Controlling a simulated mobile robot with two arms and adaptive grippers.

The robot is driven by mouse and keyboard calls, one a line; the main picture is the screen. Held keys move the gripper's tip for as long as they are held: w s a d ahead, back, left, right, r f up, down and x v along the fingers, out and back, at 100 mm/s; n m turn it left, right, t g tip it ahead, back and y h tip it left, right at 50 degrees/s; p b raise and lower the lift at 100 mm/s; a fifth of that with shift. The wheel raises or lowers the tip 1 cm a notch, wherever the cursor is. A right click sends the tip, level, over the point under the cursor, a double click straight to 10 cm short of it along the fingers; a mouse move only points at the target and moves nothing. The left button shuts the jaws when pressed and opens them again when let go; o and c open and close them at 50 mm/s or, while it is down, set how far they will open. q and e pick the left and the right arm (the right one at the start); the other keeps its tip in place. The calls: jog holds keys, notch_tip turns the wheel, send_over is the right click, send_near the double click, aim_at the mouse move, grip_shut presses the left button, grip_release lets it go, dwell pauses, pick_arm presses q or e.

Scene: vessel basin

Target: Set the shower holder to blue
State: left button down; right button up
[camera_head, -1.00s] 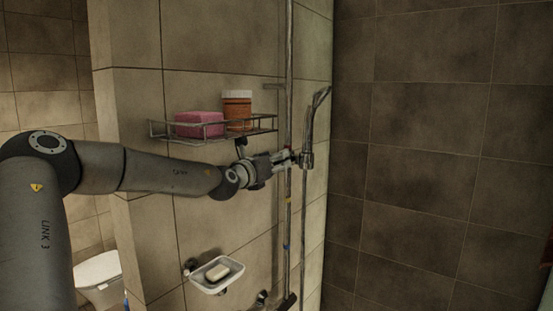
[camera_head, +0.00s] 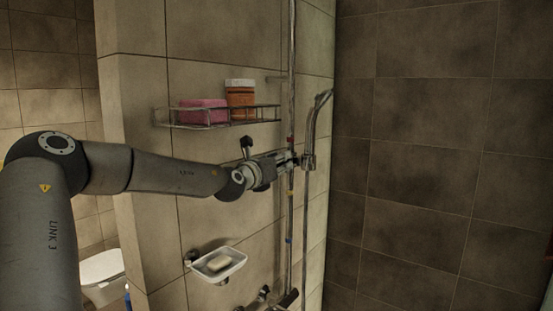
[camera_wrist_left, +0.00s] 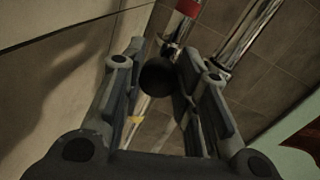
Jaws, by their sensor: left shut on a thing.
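The shower holder (camera_head: 308,161) is a metal bracket on the vertical rail (camera_head: 291,60), with the hand shower (camera_head: 318,108) in it. Its black round knob (camera_wrist_left: 158,77) shows between the fingers in the left wrist view. My left gripper (camera_head: 292,161) is shut on this knob from the left. A red band (camera_head: 290,140) sits on the rail just above the gripper; the red band also shows in the wrist view (camera_wrist_left: 187,7). A yellow band (camera_wrist_left: 135,119) is below the knob. A small blue band (camera_head: 289,240) is farther down the rail. My right gripper is out of view.
A wire shelf (camera_head: 222,123) with a pink block (camera_head: 203,112) and an orange jar (camera_head: 240,95) is on the wall above my forearm. A soap dish (camera_head: 217,265) is below it. Taps (camera_head: 262,298) are at the rail's foot. The right side is open before a dark wall.

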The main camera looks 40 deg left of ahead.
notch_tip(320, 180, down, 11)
jog(key=b, duration=1)
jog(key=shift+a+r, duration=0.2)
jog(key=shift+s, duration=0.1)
